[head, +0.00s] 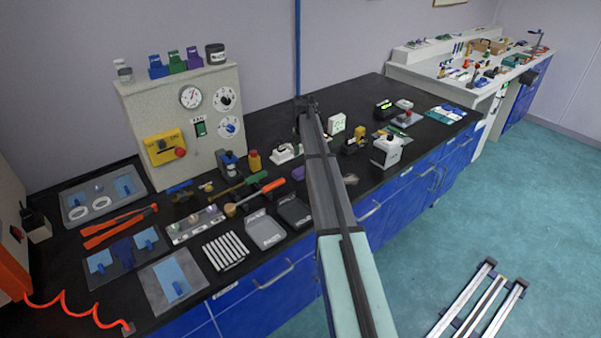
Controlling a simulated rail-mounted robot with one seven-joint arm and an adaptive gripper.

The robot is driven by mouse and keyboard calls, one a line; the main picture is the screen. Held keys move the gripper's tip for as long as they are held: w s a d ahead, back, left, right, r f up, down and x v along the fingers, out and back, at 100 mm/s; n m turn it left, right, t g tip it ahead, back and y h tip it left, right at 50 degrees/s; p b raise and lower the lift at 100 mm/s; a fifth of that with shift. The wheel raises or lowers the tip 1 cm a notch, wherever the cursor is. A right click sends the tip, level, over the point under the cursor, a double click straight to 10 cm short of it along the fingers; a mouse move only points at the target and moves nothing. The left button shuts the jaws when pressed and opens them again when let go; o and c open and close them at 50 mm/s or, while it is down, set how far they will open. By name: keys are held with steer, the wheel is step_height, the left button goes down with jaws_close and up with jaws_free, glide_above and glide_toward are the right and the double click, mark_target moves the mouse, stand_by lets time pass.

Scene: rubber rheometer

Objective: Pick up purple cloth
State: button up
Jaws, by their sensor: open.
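A small purple item (299,173), which looks like the purple cloth, lies on the black bench top just left of my arm. It is small in the picture, and my arm may hide part of it. My gripper (306,103) is at the far end of my arm, over the back part of the bench. It is well beyond the purple item and apart from it. The gripper is open, and I see nothing held in it.
A grey gauge panel (150,108) stands at the back left with small containers on top. Tools, trays and a white scale-like device (386,151) crowd the bench. A red-handled tool (273,185) lies left of the purple item. A second bench (455,90) stands at the far right.

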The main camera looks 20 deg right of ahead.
mark_target(303, 169)
steer(key=shift+a+f+p, duration=0.15)
steer(key=shift+f+p, duration=0.9)
steer(key=shift+f, duration=1.95)
steer(key=c, duration=1)
